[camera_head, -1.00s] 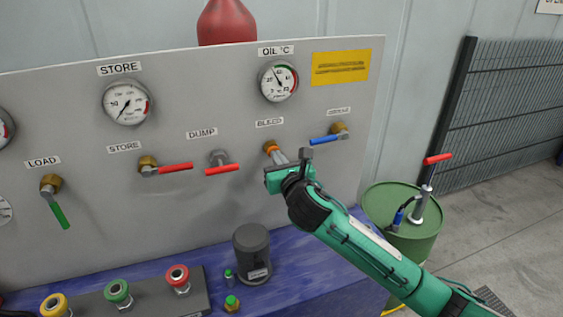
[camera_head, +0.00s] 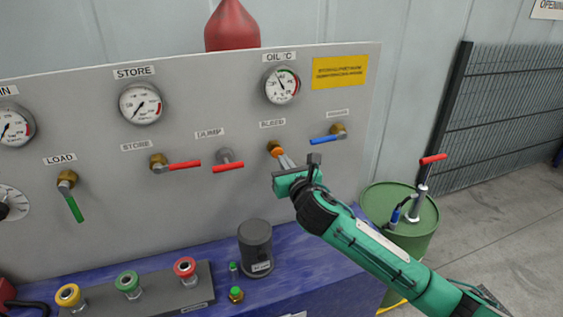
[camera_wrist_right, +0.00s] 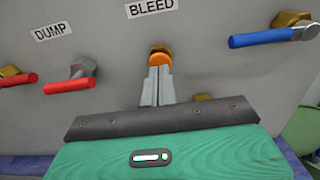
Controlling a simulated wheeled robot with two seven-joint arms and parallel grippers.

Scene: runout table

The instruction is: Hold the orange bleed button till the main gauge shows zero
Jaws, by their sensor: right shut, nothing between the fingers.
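The orange bleed button (camera_head: 276,150) sits on a brass fitting under the BLEED label on the grey panel. It also shows in the right wrist view (camera_wrist_right: 159,58). My right gripper (camera_head: 283,158) is shut and empty. In the right wrist view its fingertips (camera_wrist_right: 157,72) are together against the front of the button, or very close; I cannot tell how far the button is pressed. The main gauge (camera_head: 14,128) is at the left edge, its label cut to "IN". Its needle slants toward the lower left; the number is too small to read. My left gripper is out of view.
Red dump handle (camera_head: 228,167) and blue handle (camera_head: 328,140) flank the button. The store gauge (camera_head: 141,104) and oil gauge (camera_head: 282,85) are above. A dark cylinder (camera_head: 256,246) stands on the blue bench. A green drum (camera_head: 402,245) is at the right, beyond my arm.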

